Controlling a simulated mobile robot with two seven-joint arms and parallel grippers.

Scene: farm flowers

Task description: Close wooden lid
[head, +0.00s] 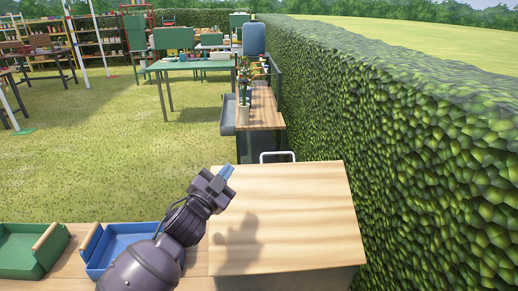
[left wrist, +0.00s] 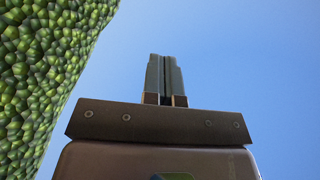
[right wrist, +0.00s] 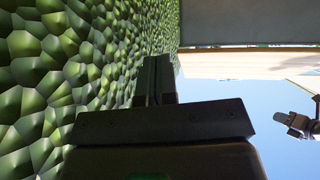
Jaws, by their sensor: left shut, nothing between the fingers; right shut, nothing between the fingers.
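The pale wooden lid (head: 290,215) is a broad panel over a dark grey box (head: 290,281) at lower centre in the head view. My right gripper (right wrist: 155,78) is shut and empty beside the hedge, outside the head view.
A tall hedge (head: 420,150) runs close along the lid's right side. A blue tray (head: 120,245) and a green tray (head: 30,250) sit at lower left. A dark cabinet (head: 262,135) with plants stands beyond the lid. Open grass (head: 110,165) lies left.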

